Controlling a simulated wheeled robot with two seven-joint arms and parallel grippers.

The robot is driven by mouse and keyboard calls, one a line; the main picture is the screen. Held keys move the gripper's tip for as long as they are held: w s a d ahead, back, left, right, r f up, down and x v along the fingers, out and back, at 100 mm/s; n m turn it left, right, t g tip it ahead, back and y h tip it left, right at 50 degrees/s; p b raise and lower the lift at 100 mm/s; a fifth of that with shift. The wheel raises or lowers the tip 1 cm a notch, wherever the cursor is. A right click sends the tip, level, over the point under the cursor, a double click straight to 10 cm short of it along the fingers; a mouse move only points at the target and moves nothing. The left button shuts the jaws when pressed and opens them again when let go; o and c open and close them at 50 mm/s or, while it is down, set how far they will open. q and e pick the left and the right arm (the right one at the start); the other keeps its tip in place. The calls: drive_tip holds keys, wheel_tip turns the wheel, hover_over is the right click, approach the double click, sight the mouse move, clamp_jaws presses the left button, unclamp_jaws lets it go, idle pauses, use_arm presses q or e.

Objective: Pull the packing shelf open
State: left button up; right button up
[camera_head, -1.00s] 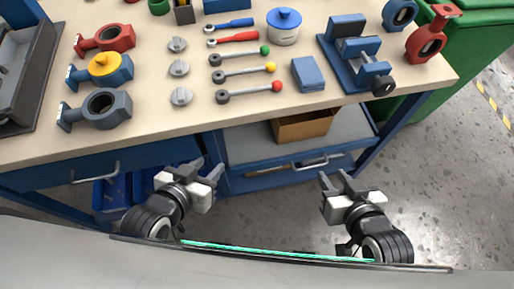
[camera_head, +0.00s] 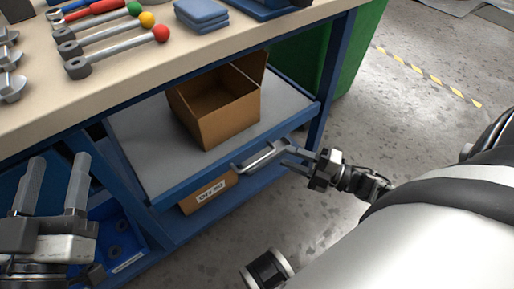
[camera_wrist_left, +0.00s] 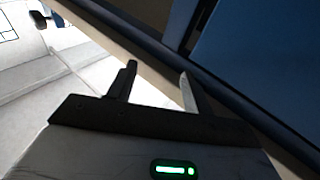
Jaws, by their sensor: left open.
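The packing shelf (camera_head: 140,150) is a grey board with a blue front edge under the workbench in the head view. A metal bar handle (camera_head: 262,158) is fixed to its front. My right gripper (camera_head: 285,156) is at the right end of this handle, its fingers apart and pointing left. Whether the bar lies between them is hard to tell. My left gripper (camera_head: 52,185) is at the lower left, open and empty, away from the handle. In the left wrist view its open fingers (camera_wrist_left: 157,80) show nothing between them.
An open cardboard box (camera_head: 228,118) stands on the shelf. A labelled brown box (camera_head: 207,193) shows below its front edge. Blue bins (camera_head: 118,240) are at lower left. Floor (camera_head: 400,120) at right is clear.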

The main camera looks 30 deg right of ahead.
sight(257, 160)
drive_tip(key=s+d+f+n+g+y+b, duration=0.3)
drive_tip(key=d+f+n+y+b, duration=0.15)
drive_tip(key=f+n+b, duration=0.2)
use_arm(q)
drive_tip(key=shift+s+d+r+m+t+h+b, duration=0.2)
drive_tip(key=shift+s+r+m+h, duration=0.3)
drive_tip(key=shift+m+h, duration=0.6)
drive_tip(key=shift+s+d+r+m+t+h+b, duration=0.2)
drive_tip(key=shift+s+m+h, duration=0.45)
drive_tip(key=shift+m+h, duration=0.45)
drive_tip(key=shift+s+d+r+m+t+h+b, duration=0.15)
drive_tip(key=shift+s+d+r+m+h, duration=0.15)
drive_tip(key=shift+s+m+h, duration=0.55)
use_arm(e)
drive_tip(key=shift+n, duration=0.45)
drive_tip(key=shift+w+x, duration=0.2)
drive_tip(key=shift+x, duration=7.3)
use_arm(q)
drive_tip(key=shift+w+h, duration=0.25)
drive_tip(key=shift+h, duration=0.2)
use_arm(e)
drive_tip(key=shift+d+r, duration=0.1)
drive_tip(key=shift+d, duration=0.1)
clamp_jaws()
